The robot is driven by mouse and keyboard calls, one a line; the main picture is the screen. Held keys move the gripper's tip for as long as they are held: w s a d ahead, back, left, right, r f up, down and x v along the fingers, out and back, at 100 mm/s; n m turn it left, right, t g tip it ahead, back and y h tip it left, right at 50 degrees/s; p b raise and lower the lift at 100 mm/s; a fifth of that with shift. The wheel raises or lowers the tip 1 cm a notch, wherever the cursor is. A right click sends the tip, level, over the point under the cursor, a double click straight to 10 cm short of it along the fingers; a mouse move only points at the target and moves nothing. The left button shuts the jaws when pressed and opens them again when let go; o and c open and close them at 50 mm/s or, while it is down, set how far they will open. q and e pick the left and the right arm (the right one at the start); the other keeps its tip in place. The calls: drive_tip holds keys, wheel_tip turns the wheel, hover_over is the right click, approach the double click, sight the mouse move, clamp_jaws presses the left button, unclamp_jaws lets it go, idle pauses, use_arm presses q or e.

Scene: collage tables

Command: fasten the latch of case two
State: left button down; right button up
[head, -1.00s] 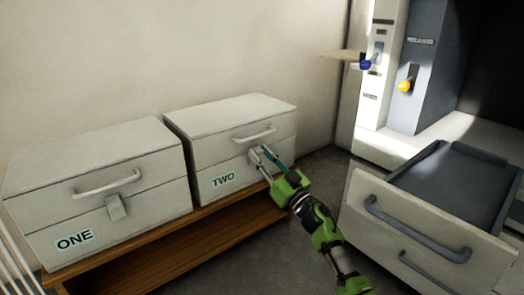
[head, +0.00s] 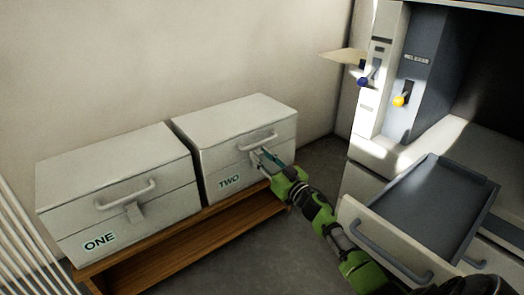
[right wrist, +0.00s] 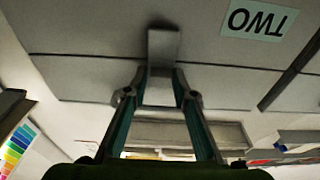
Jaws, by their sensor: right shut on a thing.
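Case two (head: 225,152) is a pale box with a "TWO" label, standing shut on a low wooden bench beside case one. Its latch (right wrist: 163,48) is a small grey tab on the front, below the handle (head: 258,140). My right gripper (head: 262,156) is at the case front, shut on the latch. In the right wrist view, which shows the label upside down, the gripper's (right wrist: 160,88) two fingers lie against the tab's sides. The fingers hide most of the latch in the head view, and I cannot tell whether it is hooked. My left gripper is not in view.
Case one (head: 75,200), with handle and latch, stands to the left on the bench (head: 190,245). At right, an open drawer (head: 375,232) with a dark tray (head: 430,205) juts out close to my right arm. Behind it is a machine with a yellow-knobbed lever (head: 402,98).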

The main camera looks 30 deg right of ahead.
drive_tip(key=shift+r, duration=0.1)
drive_tip(key=o, duration=1)
drive_tip(key=shift+c, duration=0.2)
drive_tip(key=shift+s+f, duration=0.2)
drive_tip(key=shift+s, duration=0.35)
drive_tip(key=s+f, duration=0.1)
drive_tip(key=s, duration=0.9)
drive_tip(key=shift+s+d+f, duration=0.2)
drive_tip(key=shift+s+d, duration=0.2)
drive_tip(key=shift+d, duration=0.05)
